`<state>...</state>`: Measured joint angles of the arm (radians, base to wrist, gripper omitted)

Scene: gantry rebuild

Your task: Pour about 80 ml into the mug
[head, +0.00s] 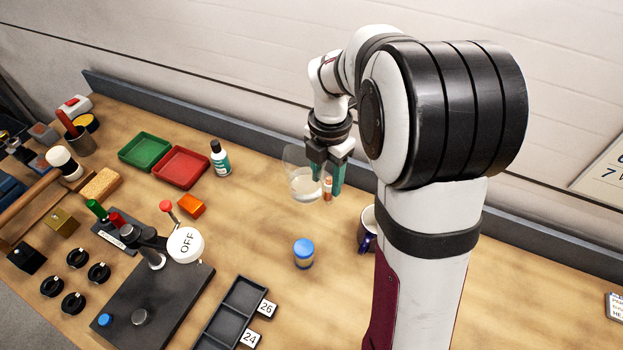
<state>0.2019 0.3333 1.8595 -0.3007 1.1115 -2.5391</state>
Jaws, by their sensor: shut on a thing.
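My gripper (327,180) has teal fingers and is shut on a clear beaker (303,187). The beaker holds some pale liquid low inside it and looks roughly upright or slightly tilted. I cannot tell how far above the bench it is. The mug (366,238), dark blue outside with a pale inside, stands to the right of and nearer than the beaker. My arm hides most of the mug's right side, and what is in it cannot be seen.
A blue-lidded jar (303,253) stands left of the mug. A small copper-coloured item (328,190) shows beside my fingers. A lever device (155,300) and dark compartment tray (232,318) fill the front left.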

